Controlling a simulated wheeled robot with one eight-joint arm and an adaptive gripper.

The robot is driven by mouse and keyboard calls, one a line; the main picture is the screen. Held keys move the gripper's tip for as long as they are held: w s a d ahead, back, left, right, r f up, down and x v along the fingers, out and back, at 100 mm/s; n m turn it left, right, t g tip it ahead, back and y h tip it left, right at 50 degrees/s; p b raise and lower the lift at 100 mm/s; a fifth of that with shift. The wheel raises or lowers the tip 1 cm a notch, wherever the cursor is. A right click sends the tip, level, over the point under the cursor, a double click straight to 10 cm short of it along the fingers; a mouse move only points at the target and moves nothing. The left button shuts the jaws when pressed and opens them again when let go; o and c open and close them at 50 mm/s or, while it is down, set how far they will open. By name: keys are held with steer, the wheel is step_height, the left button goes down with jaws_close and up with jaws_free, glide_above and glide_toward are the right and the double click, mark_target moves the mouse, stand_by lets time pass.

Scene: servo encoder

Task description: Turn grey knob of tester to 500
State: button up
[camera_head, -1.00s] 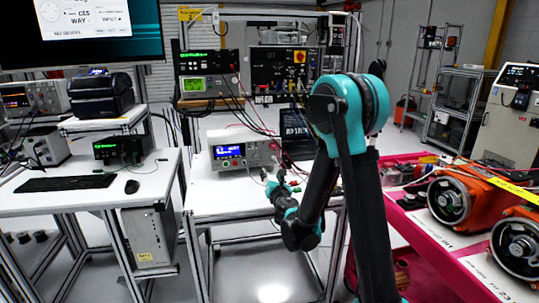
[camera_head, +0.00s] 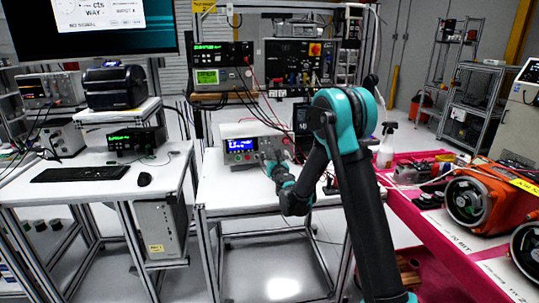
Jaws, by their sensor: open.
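A white bench tester (camera_head: 231,132) with a lit blue display stands on the white middle table. Its front panel faces me. The grey knob is too small to make out, and the display reading is not legible. My gripper (camera_head: 271,163) is at the right part of the tester's front panel and hides some of it. It is open and seems to hold nothing. I cannot tell whether its fingers are around the knob, touching it or just short of it. My black and teal arm comes in from the lower right.
Stacked instruments (camera_head: 222,77) with dangling cables stand behind the tester. The left desk holds a keyboard (camera_head: 82,173) and a mouse (camera_head: 144,179). A pink-covered table (camera_head: 437,228) with orange motors (camera_head: 505,196) is at the right. The middle table's left front is clear.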

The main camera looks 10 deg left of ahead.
mark_target(269, 152)
steer(key=shift+x, duration=2.05)
jaws_close()
